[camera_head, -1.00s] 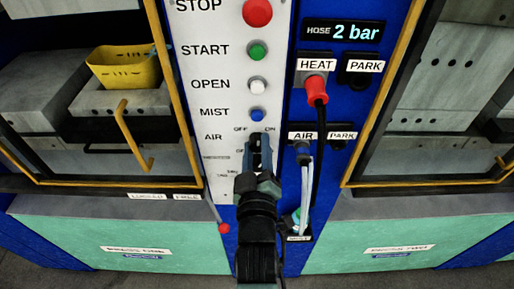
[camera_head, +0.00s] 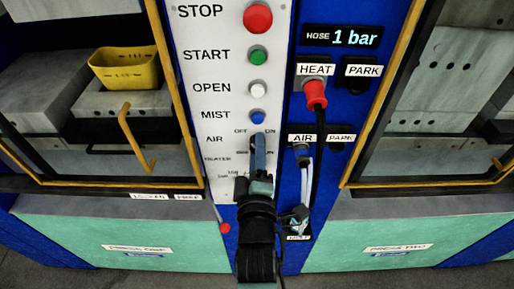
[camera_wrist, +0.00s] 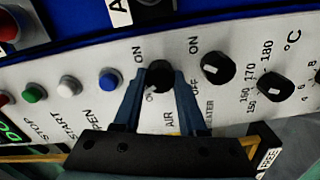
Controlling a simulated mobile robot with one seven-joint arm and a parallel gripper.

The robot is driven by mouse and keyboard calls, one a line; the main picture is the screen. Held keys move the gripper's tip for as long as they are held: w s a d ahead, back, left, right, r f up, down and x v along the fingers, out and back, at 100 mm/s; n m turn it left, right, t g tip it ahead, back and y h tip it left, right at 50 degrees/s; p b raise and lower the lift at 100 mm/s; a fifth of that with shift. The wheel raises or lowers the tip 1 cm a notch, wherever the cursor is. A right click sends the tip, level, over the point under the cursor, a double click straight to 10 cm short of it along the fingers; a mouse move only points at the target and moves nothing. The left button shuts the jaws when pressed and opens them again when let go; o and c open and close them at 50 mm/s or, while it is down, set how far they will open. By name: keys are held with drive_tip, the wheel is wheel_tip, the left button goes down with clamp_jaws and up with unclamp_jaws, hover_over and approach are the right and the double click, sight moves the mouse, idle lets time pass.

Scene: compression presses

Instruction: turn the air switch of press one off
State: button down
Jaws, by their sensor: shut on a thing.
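The air switch (camera_wrist: 158,78) of press one is a round black knob between the ON and OFF lettering, on the white control panel (camera_head: 230,90). In the wrist view my gripper (camera_wrist: 159,74) has one blue finger on each side of the knob and is shut on it. The knob's pointer is hard to read, with a pale mark low on it near partly hidden lettering. In the head view my gripper (camera_head: 258,148) reaches the AIR row from below and hides the knob.
The heater switch (camera_wrist: 218,68) and temperature dial (camera_wrist: 275,85) sit close beside the air switch. The blue mist button (camera_head: 257,117) is just above it. Hoses (camera_head: 318,140) hang right of my gripper. Press one's door handle (camera_head: 132,135) is at the left.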

idle(0.4)
drive_tip(key=shift+c, duration=2.3)
unclamp_jaws()
drive_tip(key=s+b, duration=0.4)
drive_tip(key=s, duration=0.9)
drive_tip(key=shift+b, duration=0.35)
